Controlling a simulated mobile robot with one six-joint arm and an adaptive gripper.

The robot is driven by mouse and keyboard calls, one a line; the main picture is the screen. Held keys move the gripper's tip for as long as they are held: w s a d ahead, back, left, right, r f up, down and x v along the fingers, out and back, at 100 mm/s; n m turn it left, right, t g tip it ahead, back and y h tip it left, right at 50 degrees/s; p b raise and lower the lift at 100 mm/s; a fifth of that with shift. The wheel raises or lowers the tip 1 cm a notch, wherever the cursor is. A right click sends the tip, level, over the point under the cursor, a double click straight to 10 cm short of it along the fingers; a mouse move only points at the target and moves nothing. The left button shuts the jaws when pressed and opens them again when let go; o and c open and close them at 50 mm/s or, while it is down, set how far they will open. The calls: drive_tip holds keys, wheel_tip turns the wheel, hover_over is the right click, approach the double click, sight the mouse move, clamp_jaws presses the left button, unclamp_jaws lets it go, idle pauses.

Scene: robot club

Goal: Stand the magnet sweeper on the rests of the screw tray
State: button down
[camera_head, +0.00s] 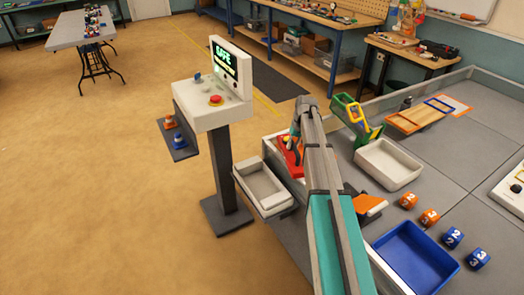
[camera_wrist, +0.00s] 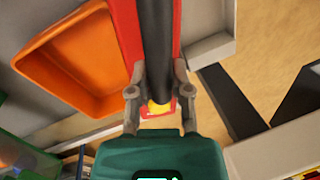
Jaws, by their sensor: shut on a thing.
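My gripper (camera_wrist: 160,95) is shut on the magnet sweeper (camera_wrist: 118,20), a red body with a dark round bar running along it and a yellow spot near the fingers. In the head view the red sweeper (camera_head: 288,157) shows just left of my forearm, below the gripper (camera_head: 297,130), which is partly hidden. An orange tray (camera_wrist: 75,60) lies left of the sweeper in the wrist view; an orange part (camera_head: 368,205) shows right of my arm. A pale empty tray (camera_head: 262,190) is at the left edge of the table. I cannot tell which tray is the screw tray.
A control console (camera_head: 215,100) stands left of the table. On the table are a white bin (camera_head: 388,165), a green stand (camera_head: 350,117), a blue bin (camera_head: 412,258) and several numbered cubes (camera_head: 430,216). The grey table top at the right is partly clear.

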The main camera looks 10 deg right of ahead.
drive_tip(key=shift+a, duration=0.25)
drive_tip(key=a+n, duration=0.3)
drive_tip(key=a, duration=0.9)
drive_tip(key=shift+a+f+n+g+b, duration=0.15)
drive_tip(key=shift+f+n+g+b, duration=0.15)
drive_tip(key=shift+f, duration=0.2)
wheel_tip(320, 180, down, 8)
drive_tip(key=b, duration=0.8)
drive_tip(key=shift+f+b, duration=0.2)
drive_tip(key=shift+b, duration=0.2)
idle(0.4)
drive_tip(key=shift+w+a+f, duration=0.2)
drive_tip(key=shift+w, duration=0.1)
idle(0.4)
drive_tip(key=shift+f+b, duration=0.15)
drive_tip(key=shift+b, duration=0.2)
